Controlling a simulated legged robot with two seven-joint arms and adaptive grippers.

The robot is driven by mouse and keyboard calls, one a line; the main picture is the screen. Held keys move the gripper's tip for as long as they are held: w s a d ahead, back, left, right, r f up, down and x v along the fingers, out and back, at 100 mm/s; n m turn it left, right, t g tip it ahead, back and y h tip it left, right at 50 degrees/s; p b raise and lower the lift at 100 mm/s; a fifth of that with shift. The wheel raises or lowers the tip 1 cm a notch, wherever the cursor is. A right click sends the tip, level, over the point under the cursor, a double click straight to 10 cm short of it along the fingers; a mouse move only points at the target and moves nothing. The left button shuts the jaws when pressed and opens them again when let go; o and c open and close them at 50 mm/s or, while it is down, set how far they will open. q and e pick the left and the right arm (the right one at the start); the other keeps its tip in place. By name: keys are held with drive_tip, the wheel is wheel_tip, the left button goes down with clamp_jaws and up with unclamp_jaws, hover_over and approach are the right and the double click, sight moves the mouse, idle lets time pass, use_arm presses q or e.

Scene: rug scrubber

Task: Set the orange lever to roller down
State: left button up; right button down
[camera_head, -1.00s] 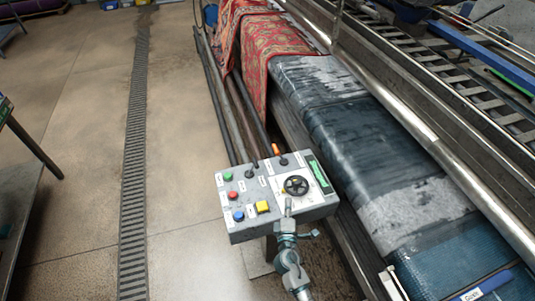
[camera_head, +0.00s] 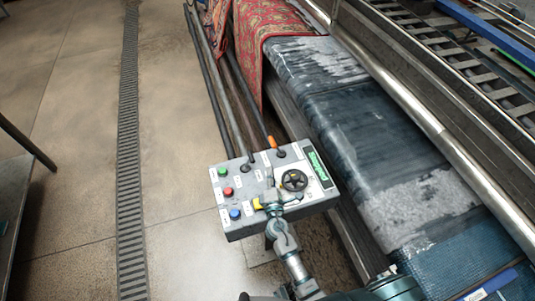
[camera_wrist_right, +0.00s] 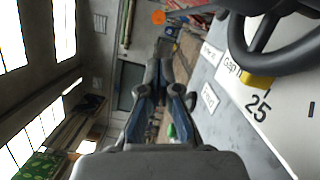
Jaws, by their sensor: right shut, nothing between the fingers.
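The orange-tipped lever (camera_head: 272,142) stands up from the far edge of the grey control panel (camera_head: 243,229). In the right wrist view its round orange end (camera_wrist_right: 158,17) shows near the top, beyond my fingers. My right gripper (camera_head: 269,181) is over the panel, between the yellow button and the black handwheel (camera_head: 295,180). It is shut and empty, on the near side of the lever and apart from it. In the right wrist view the closed fingers (camera_wrist_right: 167,48) point towards the lever side. The lever's label is too small to read. My left gripper is not in view.
A black-knobbed lever (camera_head: 247,163) stands left of the orange one. Green (camera_head: 222,172), red (camera_head: 228,191) and blue (camera_head: 235,214) buttons line the panel's left side. My gripper partly covers the yellow button (camera_head: 257,204). A wet dark conveyor (camera_head: 365,145) runs to the right.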

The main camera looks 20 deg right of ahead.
drive_tip(key=x, duration=0.9)
drive_tip(key=shift+w+d, duration=0.1)
drive_tip(key=shift+w, duration=0.45)
use_arm(q)
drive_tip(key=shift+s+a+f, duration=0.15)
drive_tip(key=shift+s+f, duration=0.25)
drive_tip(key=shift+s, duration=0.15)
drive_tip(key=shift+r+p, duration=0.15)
drive_tip(key=shift+p, duration=0.25)
use_arm(e)
drive_tip(key=shift+d+r, duration=0.1)
drive_tip(key=shift+d, duration=0.05)
